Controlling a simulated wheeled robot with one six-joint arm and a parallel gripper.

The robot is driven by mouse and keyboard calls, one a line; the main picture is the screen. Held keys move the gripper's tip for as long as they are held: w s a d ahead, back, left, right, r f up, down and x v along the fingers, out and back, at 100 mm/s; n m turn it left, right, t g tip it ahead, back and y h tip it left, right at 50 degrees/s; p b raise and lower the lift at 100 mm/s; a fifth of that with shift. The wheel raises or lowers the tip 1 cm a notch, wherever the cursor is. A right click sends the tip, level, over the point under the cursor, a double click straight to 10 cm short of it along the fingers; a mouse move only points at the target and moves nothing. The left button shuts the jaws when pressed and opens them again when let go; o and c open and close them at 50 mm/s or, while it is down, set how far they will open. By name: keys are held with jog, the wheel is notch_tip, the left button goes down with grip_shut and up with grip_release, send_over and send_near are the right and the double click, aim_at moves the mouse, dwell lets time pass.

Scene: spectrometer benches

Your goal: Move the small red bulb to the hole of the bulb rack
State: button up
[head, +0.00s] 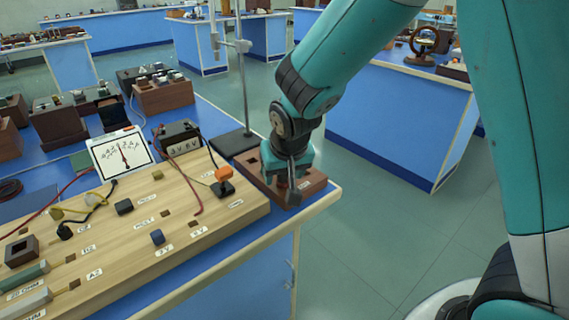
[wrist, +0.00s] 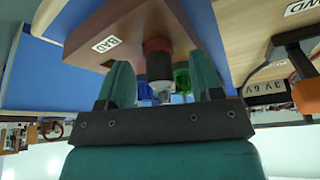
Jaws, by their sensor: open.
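My gripper (head: 290,188) points down over a brown wooden box (head: 255,168) at the bench's near right corner. In the wrist view its two teal fingers (wrist: 163,84) are open, one on each side of a small bulb with a dark red body (wrist: 158,66). I cannot tell whether they touch it. A green bulb (wrist: 181,77) and a blue piece (wrist: 143,90) show close behind it. In the head view the gripper hides the bulbs. A brown block with several small pieces on top (head: 163,97), possibly the bulb rack, stands further back.
A meter (head: 122,150), a 3V 6V supply (head: 181,142) and a metal stand (head: 243,90) are behind.

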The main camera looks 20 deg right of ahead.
jog(key=p+v, duration=0.2)
jog(key=v, duration=1.5)
jog(key=shift+r, duration=0.2)
jog(key=s+a+r+n+g+y+p, duration=0.2)
jog(key=s+r+n+p, duration=0.1)
jog(key=s, duration=0.6)
jog(key=s+a+r+n+g+y+p, duration=0.2)
jog(key=s+r+n+p, duration=0.2)
jog(key=s, duration=0.5)
jog(key=shift+n+g+y+p, duration=0.3)
jog(key=shift+n+p, duration=0.2)
jog(key=shift+p, duration=0.55)
